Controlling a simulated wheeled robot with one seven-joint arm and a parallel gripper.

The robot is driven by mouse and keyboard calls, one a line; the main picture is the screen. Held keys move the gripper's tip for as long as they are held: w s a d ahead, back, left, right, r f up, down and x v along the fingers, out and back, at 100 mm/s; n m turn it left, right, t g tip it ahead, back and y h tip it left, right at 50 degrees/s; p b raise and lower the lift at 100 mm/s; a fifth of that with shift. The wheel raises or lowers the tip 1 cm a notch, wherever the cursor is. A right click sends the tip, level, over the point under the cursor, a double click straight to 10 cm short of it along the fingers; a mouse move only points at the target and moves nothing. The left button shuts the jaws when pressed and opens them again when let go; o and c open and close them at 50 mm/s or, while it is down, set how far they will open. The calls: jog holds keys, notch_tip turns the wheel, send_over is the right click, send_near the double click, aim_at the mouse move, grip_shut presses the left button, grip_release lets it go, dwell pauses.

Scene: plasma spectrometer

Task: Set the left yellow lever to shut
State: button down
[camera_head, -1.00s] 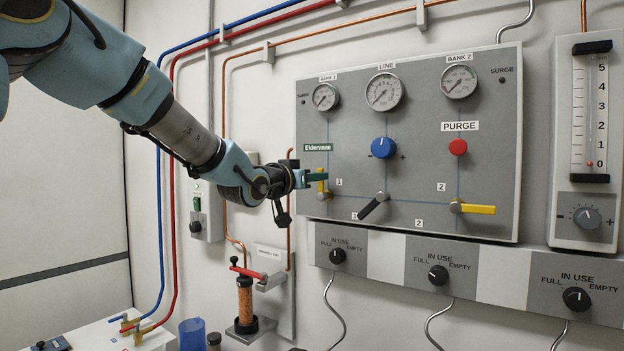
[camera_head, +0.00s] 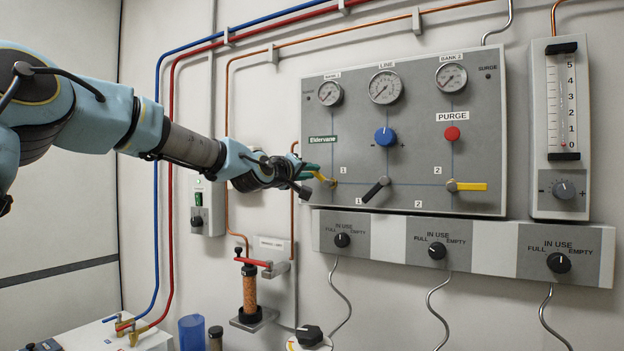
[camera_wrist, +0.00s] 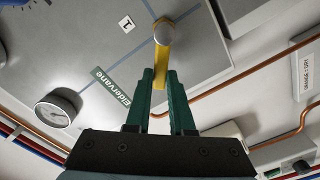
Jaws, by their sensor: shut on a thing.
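The left yellow lever (camera_head: 325,179) sits at the lower left of the grey gas panel (camera_head: 480,120). Its handle points left and a little up from its round pivot. My gripper (camera_head: 314,171) is at the handle's outer end, left of the pivot. In the wrist view the lever (camera_wrist: 162,54) runs from its metal pivot down between the green fingers of my gripper (camera_wrist: 160,73), which are shut on it. The handle's outer end is partly hidden by the fingers.
A black lever (camera_head: 375,190) and a right yellow lever (camera_head: 470,186), lying level, are on the same panel. A blue knob (camera_head: 385,137) and a red purge button (camera_head: 452,133) sit above. A copper pipe (camera_head: 228,150) runs left of the panel.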

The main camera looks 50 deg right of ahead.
jog(key=f+n+b, duration=0.1)
jog(key=n+b, duration=0.1)
jog(key=f+n+b, duration=0.1)
jog(key=n+b, duration=0.1)
jog(key=n, duration=0.1)
jog(key=w+f+n+b, duration=0.1)
jog(key=n+b, duration=0.1)
jog(key=b, duration=0.1)
jog(key=shift+a+f+n, duration=0.15)
jog(key=shift+n, duration=0.25)
dwell(0.3)
jog(key=c, duration=0.8)
grip_release()
jog(key=shift+b+v, duration=2.5)
jog(key=shift+v, duration=2.85)
